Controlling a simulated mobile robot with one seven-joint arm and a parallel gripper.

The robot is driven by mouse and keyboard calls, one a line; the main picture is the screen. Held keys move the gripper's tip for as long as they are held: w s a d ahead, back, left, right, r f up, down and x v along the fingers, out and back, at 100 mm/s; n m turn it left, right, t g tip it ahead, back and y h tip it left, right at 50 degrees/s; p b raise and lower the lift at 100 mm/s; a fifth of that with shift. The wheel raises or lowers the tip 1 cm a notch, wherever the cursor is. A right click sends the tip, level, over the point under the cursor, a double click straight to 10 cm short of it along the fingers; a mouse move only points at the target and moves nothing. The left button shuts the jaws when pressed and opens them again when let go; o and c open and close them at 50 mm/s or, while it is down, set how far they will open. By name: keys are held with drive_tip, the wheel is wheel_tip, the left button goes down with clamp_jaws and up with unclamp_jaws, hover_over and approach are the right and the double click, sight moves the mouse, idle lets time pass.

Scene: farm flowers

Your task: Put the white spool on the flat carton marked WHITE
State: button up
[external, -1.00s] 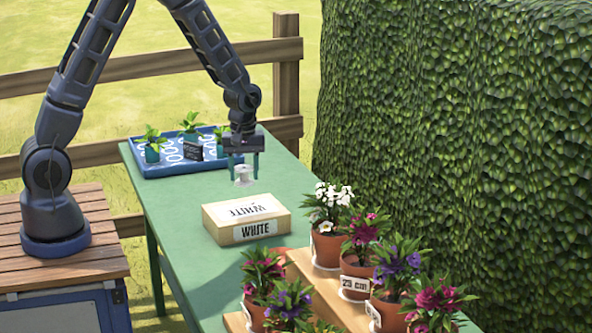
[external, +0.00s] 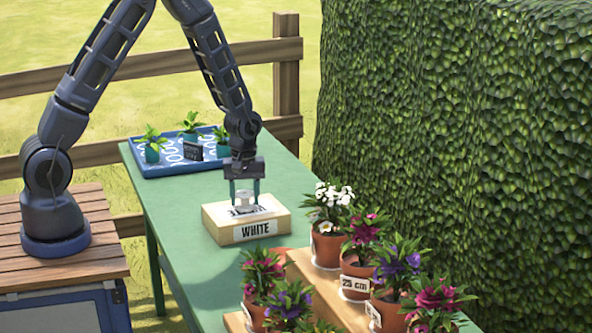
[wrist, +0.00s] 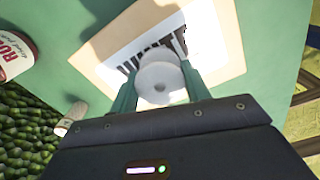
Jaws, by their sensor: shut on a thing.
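The white spool (wrist: 158,80) is between the two fingers of my gripper (external: 245,198), which is shut on it. In the external view the spool (external: 244,201) is small and partly hidden by the fingers. The flat carton marked WHITE (external: 228,236) lies on the green table, with its name on the front face and on top. The spool is over the carton's top label; I cannot tell whether it touches the carton. In the wrist view the carton (wrist: 226,62) lies behind the spool, its label partly covered.
A blue tray (external: 150,168) with several seedlings and a small dark sign stands at the far end of the green table (external: 180,250). Potted flowers (external: 325,244) on wooden steps (external: 312,268) stand close to the carton's right. A tall hedge (external: 450,130) borders the right.

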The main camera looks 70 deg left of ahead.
drive_tip(key=shift+f, duration=0.15)
drive_tip(key=o, duration=1)
drive_tip(key=shift+c, duration=0.2)
wheel_tip(320, 180, up, 12)
wheel_tip(320, 180, up, 11)
drive_tip(key=m+t, duration=0.1)
drive_tip(key=m, duration=0.3)
hover_over(245, 193)
drive_tip(key=s+d, duration=0.3)
drive_tip(key=s, duration=0.2)
drive_tip(key=s+d+r+m+t, duration=0.1)
drive_tip(key=s+d+r+m, duration=0.1)
drive_tip(key=s+r, duration=0.3)
drive_tip(key=s+d+r+m+t, duration=0.1)
drive_tip(key=s+d+r+m, duration=0.2)
drive_tip(key=s, duration=0.9)
drive_tip(key=s+d+r+m+t, duration=0.1)
drive_tip(key=s+d+r+m, duration=0.1)
drive_tip(key=s+r+m, duration=0.4)
drive_tip(key=s+r, duration=0.1)
drive_tip(key=s, duration=0.2)
drive_tip(key=shift+d+r+t, duration=0.2)
drive_tip(key=shift+d+t, duration=0.05)
drive_tip(key=shift+t, duration=0.05)
